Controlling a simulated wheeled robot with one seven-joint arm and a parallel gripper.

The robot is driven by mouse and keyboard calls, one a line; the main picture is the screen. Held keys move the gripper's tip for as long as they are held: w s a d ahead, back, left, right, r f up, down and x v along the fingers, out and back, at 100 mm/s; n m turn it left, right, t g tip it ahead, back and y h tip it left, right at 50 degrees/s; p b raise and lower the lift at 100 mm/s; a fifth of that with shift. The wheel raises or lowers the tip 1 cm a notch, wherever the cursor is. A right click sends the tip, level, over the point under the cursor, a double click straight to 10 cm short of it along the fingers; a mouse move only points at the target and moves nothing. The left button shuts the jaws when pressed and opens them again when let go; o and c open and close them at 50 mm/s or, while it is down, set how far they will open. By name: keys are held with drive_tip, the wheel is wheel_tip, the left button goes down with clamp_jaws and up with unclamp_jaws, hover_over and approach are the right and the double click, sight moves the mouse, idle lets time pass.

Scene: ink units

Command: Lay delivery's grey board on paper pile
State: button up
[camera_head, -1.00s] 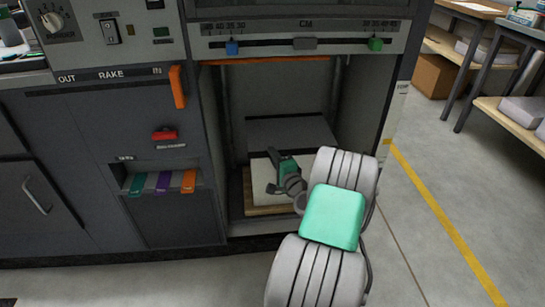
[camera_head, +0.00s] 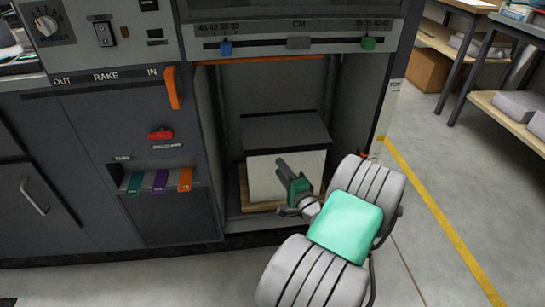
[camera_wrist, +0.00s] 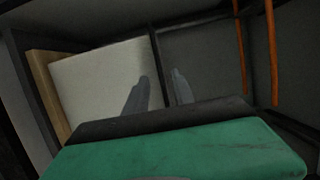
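The paper pile (camera_head: 268,180) is a white block on a wooden pallet inside the open delivery bay. A dark grey board (camera_head: 286,130) shows directly above the pile's white face. It seems to lie on top of the pile, but I cannot tell whether it sits fully flat. My gripper (camera_head: 284,187) is in front of the pile. In the wrist view the pile (camera_wrist: 100,85) is at the left and the dark grey surface (camera_wrist: 200,65) at the right. My gripper's two fingertips (camera_wrist: 160,76) stand apart near their border, with nothing visible held.
The bay's side walls stand close on both sides, with an orange bar (camera_head: 260,61) across the top. An orange rake lever (camera_head: 172,88), a red knob (camera_head: 161,135) and coloured tabs are left of the bay. Open floor with a yellow line (camera_head: 430,213) lies to the right.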

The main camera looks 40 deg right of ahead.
drive_tip(key=w+a+f+n+g+y, duration=0.1)
drive_tip(key=w+a+n+g+y, duration=0.15)
drive_tip(key=a+n, duration=0.4)
drive_tip(key=w+a+f+n+g+y, duration=0.1)
drive_tip(key=a+n+g+y, duration=0.2)
drive_tip(key=a, duration=0.7)
drive_tip(key=w+a+f+n+g+y, duration=0.1)
drive_tip(key=w+a+n+g+y, duration=0.1)
drive_tip(key=a+n+y, duration=0.45)
drive_tip(key=s+a+r+n+g+h, duration=0.2)
drive_tip(key=s+a+g+h, duration=0.1)
drive_tip(key=s, duration=0.5)
drive_tip(key=s+a+r+n+g+h, duration=0.3)
drive_tip(key=s+a+g, duration=0.1)
drive_tip(key=s+a, duration=0.4)
drive_tip(key=shift+g+h, duration=0.3)
drive_tip(key=shift+g, duration=0.05)
